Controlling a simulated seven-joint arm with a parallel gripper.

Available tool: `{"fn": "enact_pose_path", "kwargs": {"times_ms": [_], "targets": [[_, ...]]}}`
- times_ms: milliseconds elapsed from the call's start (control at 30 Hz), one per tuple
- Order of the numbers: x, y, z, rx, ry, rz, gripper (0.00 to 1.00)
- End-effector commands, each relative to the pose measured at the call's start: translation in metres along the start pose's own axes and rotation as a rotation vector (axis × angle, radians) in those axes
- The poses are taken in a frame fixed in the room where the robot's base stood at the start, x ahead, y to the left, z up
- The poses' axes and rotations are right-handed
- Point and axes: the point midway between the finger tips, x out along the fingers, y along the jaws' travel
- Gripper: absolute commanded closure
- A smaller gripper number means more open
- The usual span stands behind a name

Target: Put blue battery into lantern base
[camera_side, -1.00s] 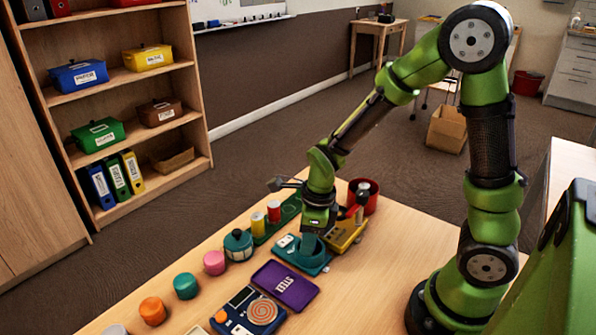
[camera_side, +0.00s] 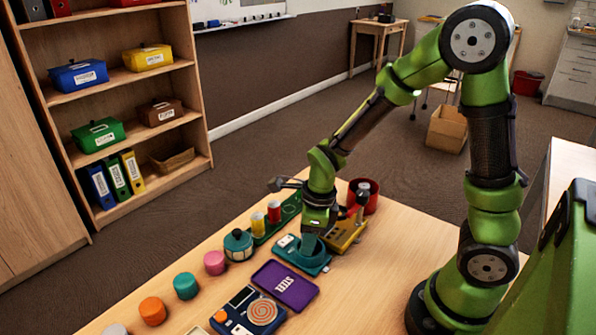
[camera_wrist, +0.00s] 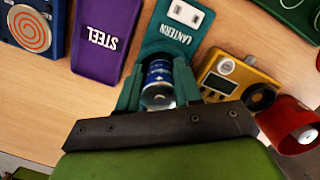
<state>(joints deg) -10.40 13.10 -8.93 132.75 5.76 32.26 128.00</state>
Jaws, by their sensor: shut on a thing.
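The lantern base (camera_side: 314,267) is a teal tray marked LANTERN with a light panel and a round end; it lies on the table below my gripper. It also shows in the wrist view (camera_wrist: 183,22). My gripper (camera_wrist: 158,88) points down at its round end, its teal fingers shut on the blue battery (camera_wrist: 158,75). The battery has a blue wrap and a silver end. It is at the round end of the lantern base; whether it rests on the bottom is hidden. In the side view the battery is hidden by the fingers (camera_side: 309,244).
A purple STEEL tray (camera_side: 285,285) lies close by, with a blue device with an orange spiral (camera_side: 262,312) beyond. A yellow device (camera_side: 345,235) and a red cup (camera_side: 369,203) stand on the other side. A green tray (camera_side: 258,237) holds yellow and red cylinders.

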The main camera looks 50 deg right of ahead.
Motion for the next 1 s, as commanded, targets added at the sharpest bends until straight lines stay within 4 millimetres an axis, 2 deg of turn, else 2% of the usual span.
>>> {"fn": "enact_pose_path", "kwargs": {"times_ms": [33, 400, 1000], "targets": [[0.014, 0.004, -0.009, -0.026, 0.032, 0.004, 1.00], [0.013, 0.002, -0.011, -0.026, 0.033, 0.002, 1.00], [-0.001, -0.001, -0.012, -0.011, 0.037, 0.001, 1.00]]}}
